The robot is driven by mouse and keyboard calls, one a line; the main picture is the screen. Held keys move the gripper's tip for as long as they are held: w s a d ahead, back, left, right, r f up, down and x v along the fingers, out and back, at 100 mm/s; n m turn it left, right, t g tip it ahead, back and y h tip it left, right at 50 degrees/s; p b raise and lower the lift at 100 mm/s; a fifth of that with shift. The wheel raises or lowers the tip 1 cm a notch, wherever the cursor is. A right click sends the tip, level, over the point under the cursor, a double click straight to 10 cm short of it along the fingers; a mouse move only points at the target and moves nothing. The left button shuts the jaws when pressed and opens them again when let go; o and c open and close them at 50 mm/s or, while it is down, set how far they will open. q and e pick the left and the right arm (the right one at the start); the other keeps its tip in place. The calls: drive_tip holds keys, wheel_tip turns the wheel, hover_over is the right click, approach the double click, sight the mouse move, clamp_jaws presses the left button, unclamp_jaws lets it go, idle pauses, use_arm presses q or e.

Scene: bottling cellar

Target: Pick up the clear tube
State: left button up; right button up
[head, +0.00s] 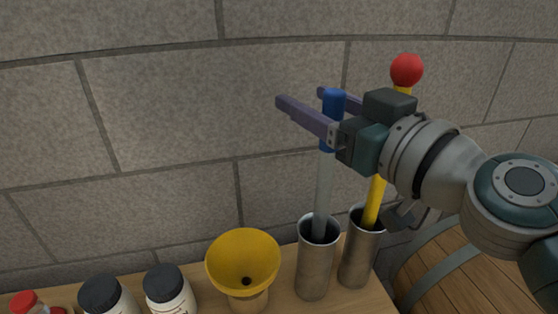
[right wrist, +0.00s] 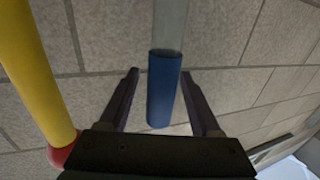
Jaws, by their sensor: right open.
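The clear tube (head: 323,190) stands slightly tilted in a metal cup (head: 316,270), with a blue cap (head: 333,103) at its top end. Its lower end is hidden in the cup. In the right wrist view the clear tube (right wrist: 171,25) and its blue end (right wrist: 163,90) show between the fingers. My right gripper (head: 306,105) is open, with its two fingers on either side of the blue end. In the right wrist view there are gaps between the fingers (right wrist: 162,85) and the blue end. My left gripper is not in view.
A yellow rod (head: 376,200) with a red ball (head: 407,70) leans in a second metal cup (head: 358,262), close beside the tube. A yellow funnel (head: 243,265) and black-capped jars (head: 168,290) stand left. A barrel (head: 480,270) is right; a stone wall (head: 160,120) is behind.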

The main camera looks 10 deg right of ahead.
drive_tip(key=shift+c, duration=0.2)
clamp_jaws()
idle(0.3)
drive_tip(key=shift+r, duration=0.1)
wheel_tip(320, 180, up, 20)
drive_tip(key=p, duration=0.7)
